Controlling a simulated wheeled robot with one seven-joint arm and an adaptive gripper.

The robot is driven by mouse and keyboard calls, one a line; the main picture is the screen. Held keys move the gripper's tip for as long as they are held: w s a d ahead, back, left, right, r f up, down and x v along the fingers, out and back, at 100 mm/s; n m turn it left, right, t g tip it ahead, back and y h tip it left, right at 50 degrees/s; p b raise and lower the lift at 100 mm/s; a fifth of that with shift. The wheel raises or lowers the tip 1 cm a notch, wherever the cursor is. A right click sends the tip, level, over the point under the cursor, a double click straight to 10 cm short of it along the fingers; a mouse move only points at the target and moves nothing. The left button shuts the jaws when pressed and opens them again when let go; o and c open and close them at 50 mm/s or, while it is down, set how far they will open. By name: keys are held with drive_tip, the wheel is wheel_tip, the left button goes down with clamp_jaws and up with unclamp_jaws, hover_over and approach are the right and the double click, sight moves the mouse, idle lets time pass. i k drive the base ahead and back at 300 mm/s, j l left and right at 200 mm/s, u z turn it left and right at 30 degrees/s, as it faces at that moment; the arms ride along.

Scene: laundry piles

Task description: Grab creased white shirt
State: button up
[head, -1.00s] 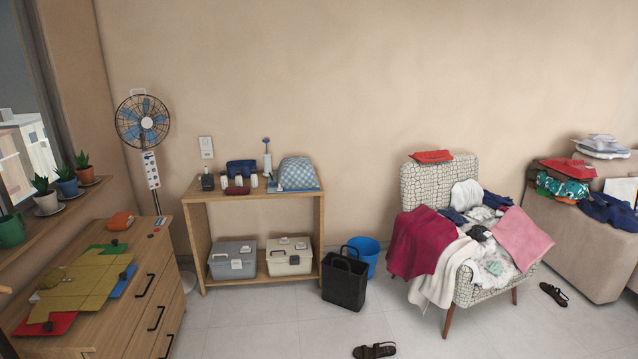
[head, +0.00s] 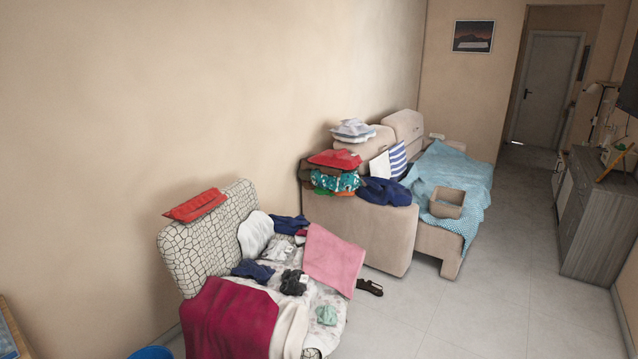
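White garments show in several places, and I cannot tell which one is the creased white shirt. A white cloth (head: 256,233) rests against the back of the patterned armchair (head: 196,254). A cream-white cloth (head: 290,332) hangs over the chair's front beside a dark red cloth (head: 229,319). A folded white and grey stack (head: 353,131) lies on top of the beige sofa's back (head: 366,150). My gripper is not in view.
A pink cloth (head: 334,259), dark socks (head: 293,282) and navy clothes (head: 253,271) also lie on the armchair. A basket (head: 446,203) stands on the sofa's blue cover (head: 455,173). Open tiled floor (head: 487,296) lies to the right, before a grey cabinet (head: 600,215).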

sight(277, 251)
drive_tip(key=i+l+z, duration=0.15)
drive_tip(key=i+z, duration=0.2)
drive_tip(key=i, duration=0.3)
drive_tip(key=i+z, duration=0.3)
drive_tip(key=i, duration=0.4)
drive_tip(key=i+u, duration=0.6)
drive_tip(key=u, duration=0.15)
drive_tip(key=i+l+u, duration=0.2)
drive_tip(key=u, duration=0.2)
drive_tip(key=i+l+u, duration=1.1)
drive_tip(key=l+u, duration=0.15)
